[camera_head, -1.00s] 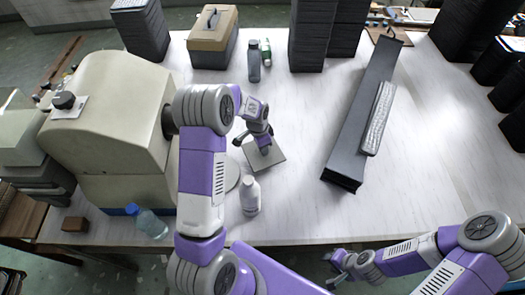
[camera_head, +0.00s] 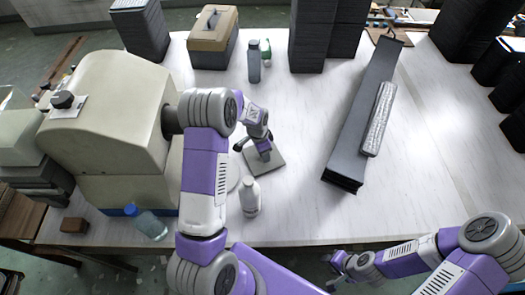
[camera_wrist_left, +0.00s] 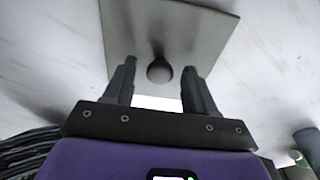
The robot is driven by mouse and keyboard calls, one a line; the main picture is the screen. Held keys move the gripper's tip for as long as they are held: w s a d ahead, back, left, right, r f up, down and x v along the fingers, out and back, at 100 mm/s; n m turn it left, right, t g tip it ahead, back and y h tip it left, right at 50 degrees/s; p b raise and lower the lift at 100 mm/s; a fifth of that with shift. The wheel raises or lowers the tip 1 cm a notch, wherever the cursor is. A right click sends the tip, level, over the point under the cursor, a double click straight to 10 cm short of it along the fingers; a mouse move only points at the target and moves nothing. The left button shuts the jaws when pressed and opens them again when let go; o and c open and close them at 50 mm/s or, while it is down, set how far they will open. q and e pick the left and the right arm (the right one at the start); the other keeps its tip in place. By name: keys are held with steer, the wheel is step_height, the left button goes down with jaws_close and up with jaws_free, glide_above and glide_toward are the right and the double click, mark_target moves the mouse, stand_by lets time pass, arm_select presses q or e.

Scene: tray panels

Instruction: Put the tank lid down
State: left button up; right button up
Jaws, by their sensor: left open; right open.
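The tank lid is a flat grey square plate (camera_head: 274,166) with a small dark round knob, lying on the white table. In the left wrist view the lid (camera_wrist_left: 200,30) is below the fingers, with its knob (camera_wrist_left: 159,72) between the two fingertips and a gap on either side. My left gripper (camera_head: 257,149) is open over the lid and holds nothing; it also shows in the left wrist view (camera_wrist_left: 160,68). My right gripper (camera_head: 340,262) is open and empty, low beyond the table's front edge.
A white bottle (camera_head: 250,198) stands just in front of the lid. A big beige machine (camera_head: 105,120) is at left, a blue-capped bottle (camera_head: 150,224) before it. A long dark case (camera_head: 358,125) lies to the right. The table between lid and case is clear.

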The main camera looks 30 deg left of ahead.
mark_target(259, 158)
arm_select(q)
steer(key=shift+r, duration=0.2)
step_height(259, 158, up, 12)
steer(key=s+p, duration=0.1)
steer(key=shift+a+p, duration=0.4)
steer(key=shift+a, duration=0.05)
steer(key=shift+s, duration=0.1)
